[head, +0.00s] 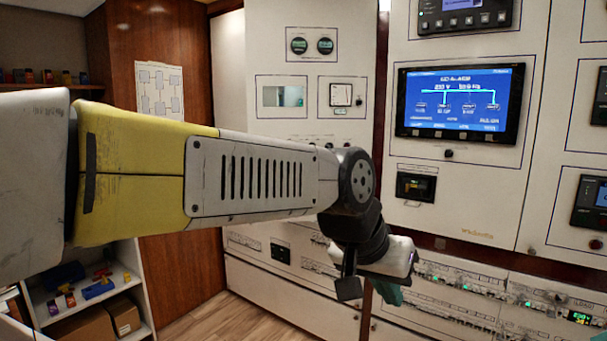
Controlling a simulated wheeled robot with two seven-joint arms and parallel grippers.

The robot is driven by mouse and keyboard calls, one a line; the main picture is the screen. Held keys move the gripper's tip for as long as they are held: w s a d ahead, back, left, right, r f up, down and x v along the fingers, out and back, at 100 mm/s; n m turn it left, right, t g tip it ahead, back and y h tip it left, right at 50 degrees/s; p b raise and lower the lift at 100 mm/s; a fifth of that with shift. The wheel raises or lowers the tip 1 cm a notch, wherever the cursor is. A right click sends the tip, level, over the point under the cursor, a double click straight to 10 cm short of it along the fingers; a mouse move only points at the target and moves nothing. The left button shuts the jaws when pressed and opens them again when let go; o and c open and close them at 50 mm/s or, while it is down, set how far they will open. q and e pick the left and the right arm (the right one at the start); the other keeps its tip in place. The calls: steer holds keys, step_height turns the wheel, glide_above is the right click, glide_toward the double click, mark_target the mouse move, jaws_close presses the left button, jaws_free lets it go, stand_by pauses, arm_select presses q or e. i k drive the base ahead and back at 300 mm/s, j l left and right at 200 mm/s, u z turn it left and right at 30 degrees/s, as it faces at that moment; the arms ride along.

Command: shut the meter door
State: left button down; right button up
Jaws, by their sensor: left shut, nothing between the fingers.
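A tall white panel (296,20) with two round gauges (312,45) and a square meter (341,95) stands at upper centre. A dark gap runs along its right edge. I cannot tell for sure which panel is the meter door, or how far it stands open. My left arm crosses in front of the cabinets from the left and hides part of them. My left gripper (368,287) is shut and empty, pointing down in front of the lower breaker rows. I cannot tell whether it touches the cabinet. My right gripper is out of view.
A blue-lit screen (460,103) and a small black display (416,187) sit in the white cabinet to the right. Breaker rows (490,297) run below. A shelf (134,283) with boxes stands at lower left. Wooden floor (232,317) shows between shelf and cabinets.

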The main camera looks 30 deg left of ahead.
mark_target(325, 48)
steer(key=i+l+u, duration=0.1)
steer(key=i+u, duration=0.2)
steer(key=i, duration=0.6)
steer(key=i+j+u, duration=0.15)
steer(key=i+j, duration=0.15)
steer(key=j, duration=0.15)
steer(key=i+j+u, duration=0.15)
steer(key=i+j, duration=0.2)
steer(key=j, duration=0.35)
steer(key=i+j+u, duration=0.1)
steer(key=j, duration=0.25)
